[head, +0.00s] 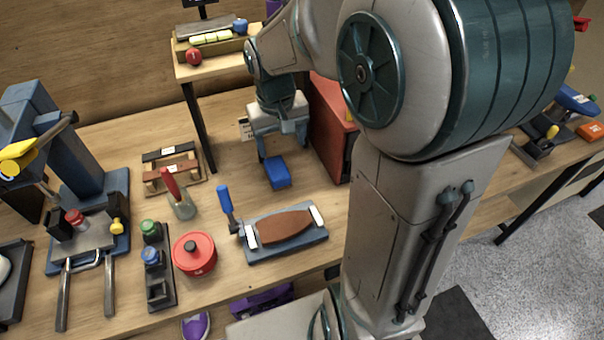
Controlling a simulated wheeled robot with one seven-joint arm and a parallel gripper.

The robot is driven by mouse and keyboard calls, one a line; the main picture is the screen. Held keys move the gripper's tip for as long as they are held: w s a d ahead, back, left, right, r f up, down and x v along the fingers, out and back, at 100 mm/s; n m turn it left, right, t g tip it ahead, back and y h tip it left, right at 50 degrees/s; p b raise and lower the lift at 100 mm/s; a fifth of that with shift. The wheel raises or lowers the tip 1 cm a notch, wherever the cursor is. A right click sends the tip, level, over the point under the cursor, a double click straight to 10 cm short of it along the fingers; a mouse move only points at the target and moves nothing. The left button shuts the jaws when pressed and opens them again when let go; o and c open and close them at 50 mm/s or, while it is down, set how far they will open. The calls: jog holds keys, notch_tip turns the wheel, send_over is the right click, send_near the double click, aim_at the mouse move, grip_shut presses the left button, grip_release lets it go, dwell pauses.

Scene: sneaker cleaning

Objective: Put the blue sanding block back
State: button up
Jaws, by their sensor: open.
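A blue block (278,172), which looks like the sanding block, lies on the wooden table behind the leather-topped plate. My gripper (283,151) is open, pointing down just behind and above the block in the picture. Its two fingers are apart, with no object seen between them. I cannot tell the exact height gap between the fingers and the block.
A red box (331,128) stands close to the right of my gripper. A raised wooden shelf (212,72) is behind left. A grey plate with a brown pad (285,228), a red round pot (194,254) and a black rack (160,291) stand in front. Bare table lies left of the block.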

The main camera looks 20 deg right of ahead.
jog(key=s+r+t, duration=0.2)
jog(key=s, duration=1.2)
jog(key=shift+s+r+y, duration=0.3)
jog(key=shift+s, duration=0.05)
